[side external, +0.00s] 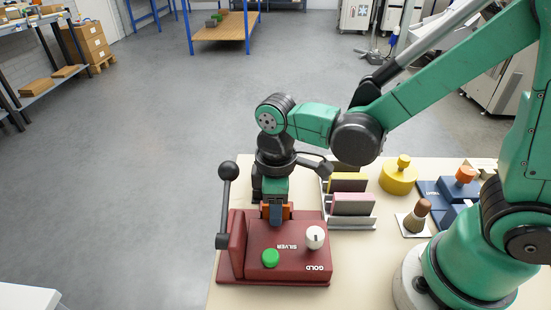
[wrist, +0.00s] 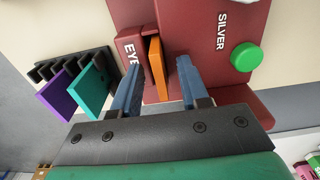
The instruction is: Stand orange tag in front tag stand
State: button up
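The orange tag (wrist: 158,68) stands on edge at the red machine (wrist: 205,55), next to the "EYE" lettering. My gripper (wrist: 159,82) is open, with one blue finger on each side of the tag and visible gaps between. In the side view my gripper (side external: 275,217) points down over the red machine (side external: 290,268), and the orange tag (side external: 288,210) shows partly behind it. Two grey stands are right of the machine. The nearer stand (side external: 350,224) has a pink tag (side external: 352,204), the farther a yellow tag (side external: 348,182).
A black slotted rack (wrist: 75,65) holds a purple tag (wrist: 55,100) and a teal tag (wrist: 90,90). The machine has a black ball-topped lever (side external: 226,200), a green button (side external: 270,258) and a white knob (side external: 315,237). A yellow round container (side external: 398,178) and a brown-handled stamp (side external: 418,216) stand farther right.

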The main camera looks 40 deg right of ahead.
grip_shut()
jog(key=shift+r, duration=0.15)
jog(key=shift+r, duration=3.6)
